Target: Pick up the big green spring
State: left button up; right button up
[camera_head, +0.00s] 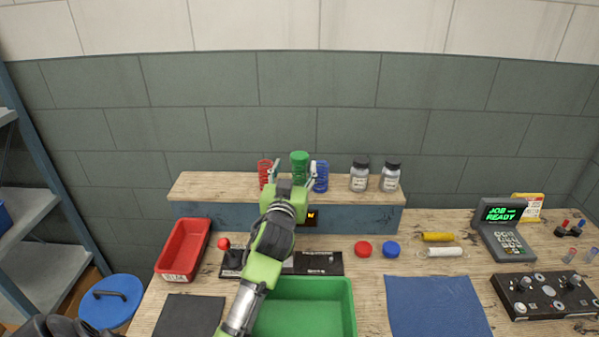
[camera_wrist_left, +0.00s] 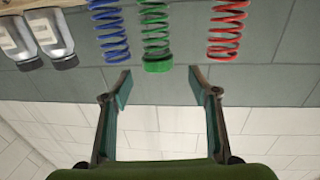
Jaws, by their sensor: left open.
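The big green spring (camera_head: 300,168) stands upright on the wooden shelf, between a red spring (camera_head: 265,174) and a blue spring (camera_head: 321,176). My left gripper (camera_head: 293,174) is open and empty in front of it, one finger toward each side. In the left wrist view, which looks upside down, the green spring (camera_wrist_left: 155,38) hangs between the blue spring (camera_wrist_left: 109,32) and the red spring (camera_wrist_left: 227,28). There its green end lies just beyond the gap of my left gripper (camera_wrist_left: 160,82), lined up with it. The fingers appear clear of all springs. My right gripper is out of view.
Two lidded jars (camera_head: 360,175) stand right of the springs on the shelf (camera_head: 225,184). Below are a red bin (camera_head: 184,250), a green bin (camera_head: 304,308), red and blue discs (camera_head: 377,249) and a terminal (camera_head: 503,230). A wall is behind the shelf.

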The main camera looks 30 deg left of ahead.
aim_at(298, 161)
pick_arm(q)
jog(key=shift+w+a, duration=0.25)
jog(key=shift+w, duration=0.3)
jog(key=shift+w+a, duration=0.1)
jog(key=shift+w, duration=0.15)
jog(key=shift+w+a+r+p, duration=0.1)
jog(key=shift+w+p, duration=0.15)
jog(key=shift+p, duration=0.1)
jog(key=p+x, duration=0.1)
jog(key=x, duration=0.2)
jog(key=shift+w, duration=0.1)
jog(key=shift+w+a+f, duration=0.2)
jog(key=shift+w, duration=0.4)
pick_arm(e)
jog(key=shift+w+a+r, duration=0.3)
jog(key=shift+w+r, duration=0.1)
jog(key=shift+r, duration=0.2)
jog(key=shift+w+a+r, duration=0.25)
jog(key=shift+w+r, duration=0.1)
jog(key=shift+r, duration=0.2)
